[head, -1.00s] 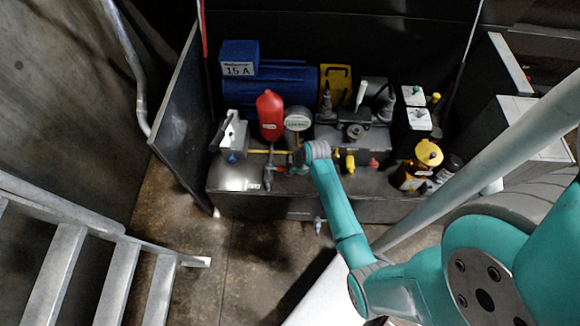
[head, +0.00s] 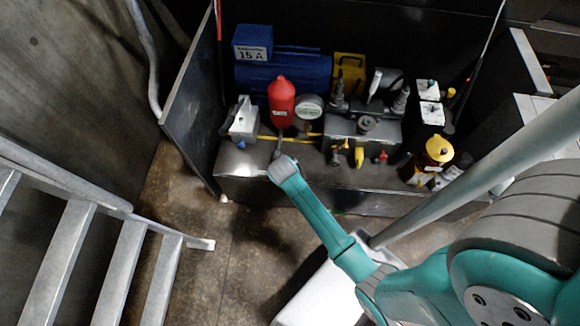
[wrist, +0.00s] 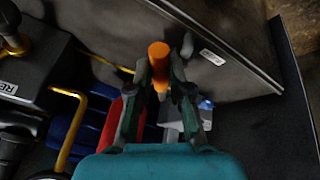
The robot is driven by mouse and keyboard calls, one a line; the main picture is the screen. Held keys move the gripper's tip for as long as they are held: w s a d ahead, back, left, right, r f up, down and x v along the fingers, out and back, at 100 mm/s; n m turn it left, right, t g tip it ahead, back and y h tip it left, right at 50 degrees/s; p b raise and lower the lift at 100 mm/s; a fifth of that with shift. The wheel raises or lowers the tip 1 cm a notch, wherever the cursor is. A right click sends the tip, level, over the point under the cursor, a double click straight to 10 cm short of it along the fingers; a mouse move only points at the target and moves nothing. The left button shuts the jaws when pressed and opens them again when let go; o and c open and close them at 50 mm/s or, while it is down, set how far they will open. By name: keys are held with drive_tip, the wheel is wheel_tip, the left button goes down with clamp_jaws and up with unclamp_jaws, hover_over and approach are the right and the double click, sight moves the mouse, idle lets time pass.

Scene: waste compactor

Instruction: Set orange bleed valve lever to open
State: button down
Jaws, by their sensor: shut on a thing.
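The orange lever (wrist: 158,52) shows in the wrist view as a rounded orange end. It sits between the two fingertips of my gripper (wrist: 159,78), which is shut on it. In the head view my gripper (head: 279,150) is at the front of the machine, just below the red bottle (head: 282,101). The lever cannot be made out there, and the valve body under it is hidden. The red bottle also shows in the wrist view (wrist: 112,122), beside the left finger.
Yellow pipes (wrist: 67,130) run close to the gripper in the wrist view. A pressure gauge (head: 310,108), a blue motor (head: 290,76) and a yellow-topped container (head: 438,150) stand on the machine. A dark side panel (head: 193,100) stands at left. Metal stairs (head: 110,260) are at lower left.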

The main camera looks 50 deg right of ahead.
drive_tip(key=shift+w+a+m+g+h, duration=0.2)
drive_tip(key=shift+w+a+m+g, duration=0.25)
drive_tip(key=shift+m, duration=0.5)
drive_tip(key=shift+w+a+m+g+h, duration=0.2)
drive_tip(key=shift+w+a+m+g, duration=0.15)
drive_tip(key=shift+a+m, duration=0.5)
drive_tip(key=shift+w+a+m+g+h, duration=0.25)
drive_tip(key=shift+w+a+m, duration=0.2)
drive_tip(key=shift+m, duration=0.65)
drive_tip(key=shift+w, duration=0.1)
drive_tip(key=c, duration=1.1)
unclamp_jaws()
drive_tip(key=v, duration=1.2)
drive_tip(key=shift+d, duration=0.1)
